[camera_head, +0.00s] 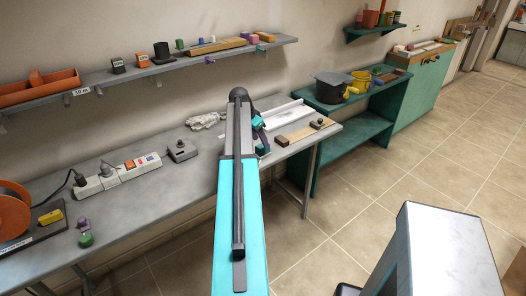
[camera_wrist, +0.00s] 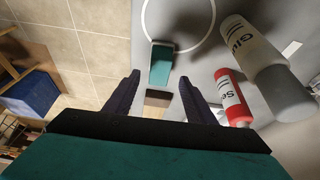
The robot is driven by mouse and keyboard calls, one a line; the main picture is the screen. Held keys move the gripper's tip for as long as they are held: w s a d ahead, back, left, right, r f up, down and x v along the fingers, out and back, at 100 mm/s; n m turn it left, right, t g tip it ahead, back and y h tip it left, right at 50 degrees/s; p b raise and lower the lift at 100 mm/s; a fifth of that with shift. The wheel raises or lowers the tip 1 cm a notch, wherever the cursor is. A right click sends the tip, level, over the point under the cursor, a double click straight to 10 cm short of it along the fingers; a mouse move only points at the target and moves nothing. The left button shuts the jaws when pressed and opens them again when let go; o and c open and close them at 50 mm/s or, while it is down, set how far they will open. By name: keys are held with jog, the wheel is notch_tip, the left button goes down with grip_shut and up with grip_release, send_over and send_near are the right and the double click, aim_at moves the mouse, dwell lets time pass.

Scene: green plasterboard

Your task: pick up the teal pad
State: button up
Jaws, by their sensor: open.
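The teal pad (camera_wrist: 161,65) lies on the grey bench top (camera_wrist: 205,15) in the wrist view, close to the bench edge. It is a small teal block with a pale strip at its upper end. My gripper (camera_wrist: 159,78) is open, with its two dark fingers apart on either side of the pad's lower end as pictured. Nothing is held between them. I cannot tell how high the fingers are above the pad.
A tan and dark block (camera_wrist: 157,100) shows between the fingers. A red bottle (camera_wrist: 232,96) and a larger grey glue bottle (camera_wrist: 265,65) lie close on the right. A white ring (camera_wrist: 145,20) lies beyond the pad. In the head view, a power strip (camera_head: 118,176) sits left of my arm.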

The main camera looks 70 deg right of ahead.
aim_at(262, 146)
jog(key=shift+p+x, duration=1.1)
jog(key=shift+x, duration=1.55)
jog(key=shift+a, duration=0.1)
jog(key=c, duration=1)
jog(key=shift+r, duration=0.15)
jog(key=shift+r+b, duration=0.7)
jog(key=shift+r, duration=0.7)
jog(key=shift+a+r, duration=0.2)
jog(key=s+a+b, duration=0.1)
jog(key=a, duration=0.4)
jog(key=s+a+r+b, duration=0.1)
jog(key=a+b, duration=0.1)
jog(key=a, duration=0.3)
jog(key=s+a+b, duration=0.1)
jog(key=a, duration=0.4)
jog(key=shift+s+a+r+b, duration=0.2)
jog(key=shift+r+b, duration=0.1)
jog(key=shift+b, duration=0.1)
